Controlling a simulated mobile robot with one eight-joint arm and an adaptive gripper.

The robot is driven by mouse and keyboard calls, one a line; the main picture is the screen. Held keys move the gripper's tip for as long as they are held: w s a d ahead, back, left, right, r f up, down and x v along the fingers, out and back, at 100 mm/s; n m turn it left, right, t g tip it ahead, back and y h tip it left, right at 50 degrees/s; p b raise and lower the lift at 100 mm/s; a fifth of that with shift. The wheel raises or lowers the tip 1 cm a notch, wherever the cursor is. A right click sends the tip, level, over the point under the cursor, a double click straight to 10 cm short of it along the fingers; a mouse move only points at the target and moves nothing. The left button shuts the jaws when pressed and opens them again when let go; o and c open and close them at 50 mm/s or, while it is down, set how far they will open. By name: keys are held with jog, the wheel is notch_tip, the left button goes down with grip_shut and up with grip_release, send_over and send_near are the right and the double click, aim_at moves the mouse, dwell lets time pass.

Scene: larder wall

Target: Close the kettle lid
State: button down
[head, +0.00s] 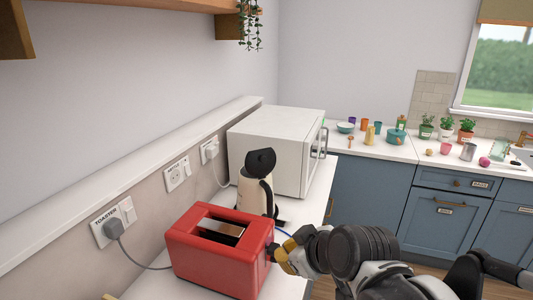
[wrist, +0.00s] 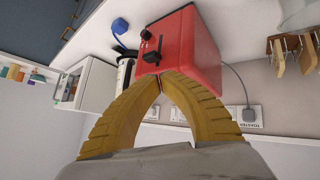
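The kettle (head: 251,192) is cream with a black handle and stands on the counter between the red toaster and the white microwave. Its black lid (head: 260,161) is tilted up, standing open above the body. In the wrist view the kettle (wrist: 124,73) shows only in part, beside the toaster; its lid is not clear there. My gripper (head: 276,259) is at the right side of the toaster, lower and nearer than the kettle, apart from the lid. Its yellow fingers (wrist: 161,76) meet at the tips with nothing seen between them.
The red toaster (head: 205,262) stands close to my gripper, in front of the kettle. The microwave (head: 270,145) is behind the kettle. A wall ledge (head: 130,175) and sockets run along the left. A blue plug-like piece (wrist: 120,25) on a blue cord lies near the kettle.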

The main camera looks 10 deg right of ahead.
jog(key=w+r+n+t+y+p, duration=0.1)
jog(key=w+r+n+t, duration=0.1)
jog(key=w+r+n, duration=0.3)
jog(key=w+r+n+t+p, duration=0.1)
jog(key=w+n+p, duration=0.15)
jog(key=w, duration=0.45)
jog(key=n+t+p, duration=0.1)
jog(key=n+t, duration=0.2)
jog(key=n, duration=0.3)
send_near(259, 156)
jog(key=shift+h, duration=0.3)
jog(key=b+x, duration=0.2)
jog(key=x, duration=0.4)
jog(key=shift+a+f, duration=0.1)
jog(key=shift+a, duration=0.1)
jog(key=shift+w, duration=0.1)
jog(key=shift+w, duration=0.1)
jog(key=shift+w+p, duration=0.1)
jog(key=shift+p, duration=0.2)
